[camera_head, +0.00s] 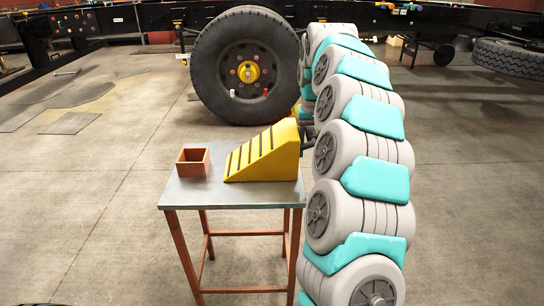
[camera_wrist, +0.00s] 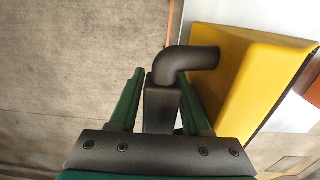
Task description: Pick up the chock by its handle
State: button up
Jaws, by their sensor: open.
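The yellow chock (camera_head: 265,158) is a ribbed wedge on the right part of a small table, its tall end towards my arm. In the wrist view the chock (camera_wrist: 240,75) is at the right. Its dark handle (camera_wrist: 198,59) is a bent bar that joins the chock's side. My gripper (camera_wrist: 162,82) has two green fingers, open, one on each side of the handle's straight part. A gap shows left of the handle; contact on the right cannot be told. In the head view my arm mostly hides the gripper and the handle.
The small grey-topped table (camera_head: 230,197) has reddish legs. An open brown box (camera_head: 193,162) stands on it, left of the chock. A large truck wheel (camera_head: 243,66) and a dark chassis (camera_head: 155,18) are behind. The floor at left is mostly clear, with flat dark plates.

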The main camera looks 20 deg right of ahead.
grip_shut()
dwell(1.4)
